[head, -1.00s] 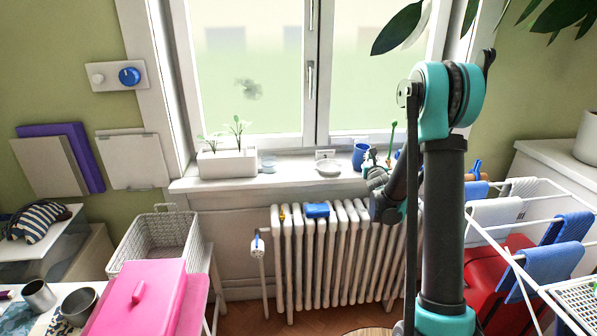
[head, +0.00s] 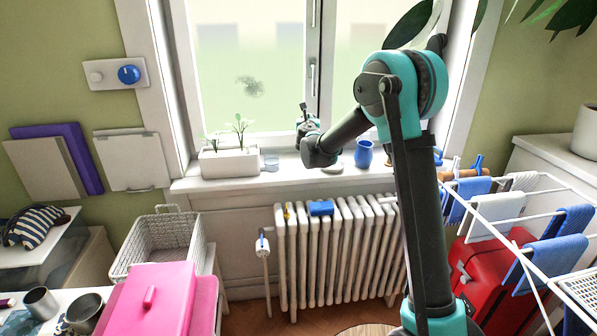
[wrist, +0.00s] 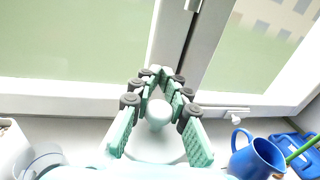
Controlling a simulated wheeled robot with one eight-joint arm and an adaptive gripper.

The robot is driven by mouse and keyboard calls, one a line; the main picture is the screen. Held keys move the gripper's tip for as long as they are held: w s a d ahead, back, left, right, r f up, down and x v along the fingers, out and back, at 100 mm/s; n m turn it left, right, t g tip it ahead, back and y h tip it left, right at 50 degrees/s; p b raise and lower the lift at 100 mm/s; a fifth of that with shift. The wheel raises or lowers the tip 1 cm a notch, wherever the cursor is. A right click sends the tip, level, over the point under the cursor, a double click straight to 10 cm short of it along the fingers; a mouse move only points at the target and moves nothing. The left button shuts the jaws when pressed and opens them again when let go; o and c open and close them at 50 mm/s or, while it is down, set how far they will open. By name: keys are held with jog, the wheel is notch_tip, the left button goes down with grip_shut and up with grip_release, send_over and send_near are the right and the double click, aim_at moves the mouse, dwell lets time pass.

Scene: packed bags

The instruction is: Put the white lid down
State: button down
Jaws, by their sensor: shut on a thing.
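My gripper (wrist: 160,88) is shut on a rounded white part, which I take to be the white lid (wrist: 158,112). Its fingers hide much of it. In the head view my gripper (head: 305,122) is small and partly hidden by my arm. It is over the sill, in front of the window, between the planter and the blue mug.
The blue mug (head: 363,154) stands right of the dish on the sill (head: 240,182). A clear glass (head: 271,163) and a white planter (head: 228,162) stand to the left. The window handle (head: 312,78) sticks out above. A radiator (head: 335,250) is below.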

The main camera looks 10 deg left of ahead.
notch_tip(320, 180, up, 2)
jog(key=a, duration=0.3)
send_over(300, 166)
notch_tip(300, 166, down, 19)
jog(key=shift+f, duration=0.15)
jog(key=shift+f, duration=0.55)
jog(key=shift+s, duration=0.1)
jog(key=c, duration=1.5)
grip_release()
jog(key=shift+o, duration=0.2)
